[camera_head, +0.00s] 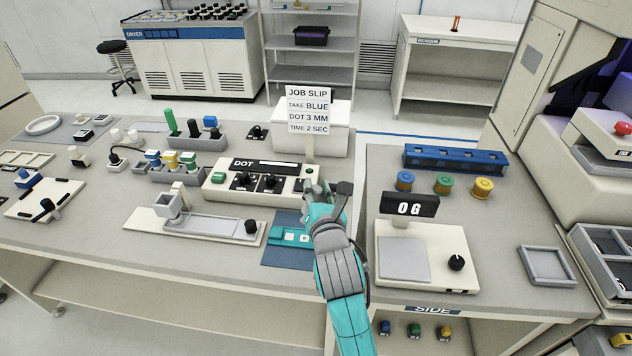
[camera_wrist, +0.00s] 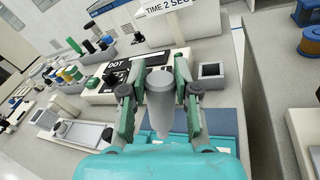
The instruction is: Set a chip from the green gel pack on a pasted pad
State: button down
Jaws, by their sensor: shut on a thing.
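My gripper (camera_head: 318,193) is above the bench, in front of the dot controller. In the wrist view my gripper (camera_wrist: 161,92) is shut on a grey tapered tool (camera_wrist: 160,105), its narrow end pointing down. A teal plate (camera_head: 276,234) with small pale squares lies on a blue mat (camera_head: 285,257), just left of my arm. I cannot tell whether it is the green gel pack or the pad board. The mat (camera_wrist: 225,120) also shows beside the gripper in the wrist view. No chip is clearly visible at the tool tip.
The dot controller (camera_head: 228,189) stands behind the mat. A job slip (camera_head: 307,108) reads TAKE BLUE, DOT 3 MM, TIME 2 SEC. A scale (camera_head: 452,240) reading 0G stands right, across a bench gap. An empty tray (camera_head: 546,265) lies far right.

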jog(key=shift+f, duration=2.6)
jog(key=shift+f, duration=0.65)
jog(key=shift+r, duration=0.15)
jog(key=shift+r, duration=3.4)
